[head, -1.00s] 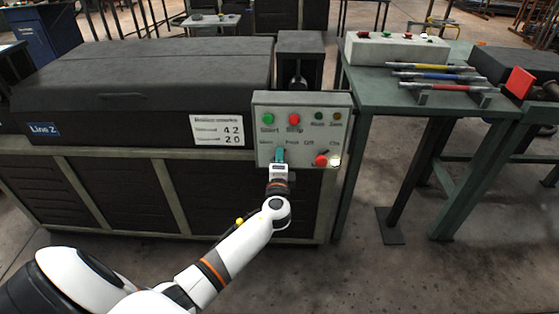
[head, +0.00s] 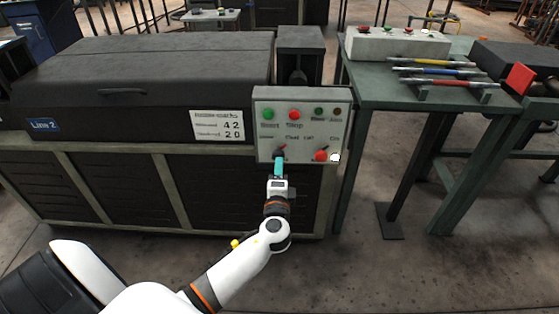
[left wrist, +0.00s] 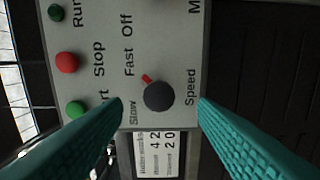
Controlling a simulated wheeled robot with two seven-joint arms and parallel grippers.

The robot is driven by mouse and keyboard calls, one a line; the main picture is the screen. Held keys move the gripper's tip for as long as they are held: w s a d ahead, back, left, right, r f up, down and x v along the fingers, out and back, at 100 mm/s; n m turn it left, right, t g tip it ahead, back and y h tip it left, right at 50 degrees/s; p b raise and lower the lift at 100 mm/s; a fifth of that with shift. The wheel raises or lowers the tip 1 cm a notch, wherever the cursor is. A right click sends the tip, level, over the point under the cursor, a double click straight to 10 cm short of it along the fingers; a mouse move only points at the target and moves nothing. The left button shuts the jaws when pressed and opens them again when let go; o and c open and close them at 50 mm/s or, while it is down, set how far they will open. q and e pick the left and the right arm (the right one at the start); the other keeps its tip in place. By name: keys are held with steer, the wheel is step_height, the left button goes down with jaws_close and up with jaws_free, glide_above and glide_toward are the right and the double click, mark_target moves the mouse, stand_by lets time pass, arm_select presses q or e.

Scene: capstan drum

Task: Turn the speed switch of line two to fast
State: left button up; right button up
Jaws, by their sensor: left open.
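The speed switch is a dark round knob (left wrist: 159,96) with a red pointer, on the grey control panel (head: 303,102) of Line 2. In the left wrist view its pointer is turned toward the word Fast, away from Slow. In the head view the knob (head: 278,155) shows just beyond my left gripper (head: 278,166), its red pointer aimed up and right. My left gripper's teal fingers are open, spread on either side of the knob in the left wrist view (left wrist: 160,130) and apart from it. My right gripper is not in view.
The panel also carries a green start button (head: 268,115), a red stop button (head: 294,115), small lamps and a red main switch (head: 320,155). The black Line 2 housing (head: 140,85) is on the left. A green table (head: 375,90) with coloured rods stands right.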

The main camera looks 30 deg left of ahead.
arm_select(q)
steer(key=shift+v, duration=2.4)
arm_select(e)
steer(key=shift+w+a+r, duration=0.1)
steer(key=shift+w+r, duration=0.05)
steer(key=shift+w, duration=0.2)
arm_select(q)
steer(key=shift+a, duration=0.1)
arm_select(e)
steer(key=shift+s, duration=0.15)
